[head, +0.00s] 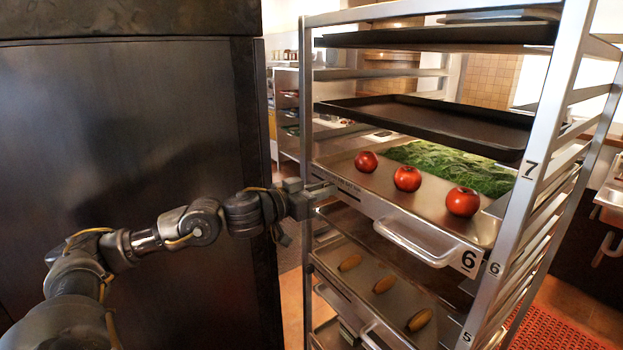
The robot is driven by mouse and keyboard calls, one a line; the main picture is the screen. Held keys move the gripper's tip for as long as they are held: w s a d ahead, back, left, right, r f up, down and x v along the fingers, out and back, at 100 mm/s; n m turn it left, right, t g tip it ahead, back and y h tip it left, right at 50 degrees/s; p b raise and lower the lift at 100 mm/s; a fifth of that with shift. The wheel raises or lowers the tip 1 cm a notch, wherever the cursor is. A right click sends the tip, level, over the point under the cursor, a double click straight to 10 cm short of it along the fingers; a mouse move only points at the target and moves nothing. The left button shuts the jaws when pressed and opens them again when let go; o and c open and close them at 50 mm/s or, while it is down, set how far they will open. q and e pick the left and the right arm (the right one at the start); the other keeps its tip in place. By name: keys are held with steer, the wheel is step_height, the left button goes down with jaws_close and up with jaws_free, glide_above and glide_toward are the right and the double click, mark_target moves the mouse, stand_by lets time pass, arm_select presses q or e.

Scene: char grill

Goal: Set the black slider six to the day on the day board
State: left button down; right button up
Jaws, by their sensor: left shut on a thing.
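The tray marked 6 (468,260) sits in the rack with three tomatoes and green leaves in it. A narrow strip with small dark lettering, the day board (349,187), runs along the left part of its front edge. The letters are too small to read. My left gripper (318,188) is at the left end of this strip, shut on what seems to be the black slider. Its fingers hide the slider, so I cannot tell which day it stands at. My right gripper is not in view.
The tray's handle (415,243) juts out right of the strip. The steel rack post (306,110) stands close to my left gripper. A dark tray (430,122) is above, and a tray with yellow-brown items (350,263) is below. A dark cabinet (130,130) fills the left.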

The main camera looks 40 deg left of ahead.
arm_select(q)
steer(key=c, duration=1.3)
jaws_free()
steer(key=shift+b+v, duration=4.1)
steer(key=shift+v, duration=1.35)
